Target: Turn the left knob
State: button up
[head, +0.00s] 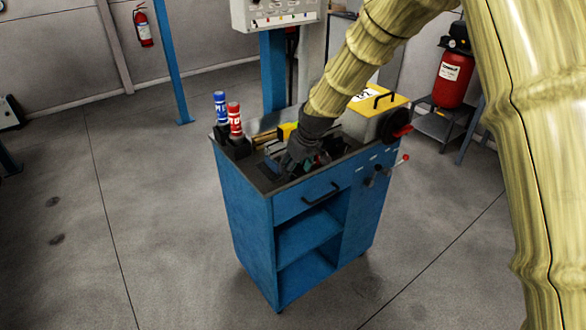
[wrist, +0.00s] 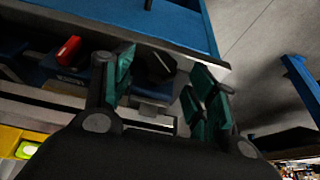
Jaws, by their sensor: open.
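My gripper (head: 306,163) is above the top of the blue cart (head: 243,208), near its front edge. In the wrist view my gripper (wrist: 163,92) is open, with teal pads apart on both sides. A dark blocky part (wrist: 152,88) shows between the pads; I cannot tell what it is or whether it is touched. On the cart's front, at the right, a small dark knob (head: 369,183) sits low left of another dark knob (head: 379,171). A lever with a red ball tip (head: 405,158) is right of them. My gripper is left of these knobs and apart from them.
A blue bottle (head: 221,105) and a red bottle (head: 235,120) stand at the cart's left end. A yellow-topped machine (head: 378,107) is at its right. A control box (head: 275,13) is behind. The floor in front is clear.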

jog(key=shift+x, duration=1.15)
jog(key=c, duration=1)
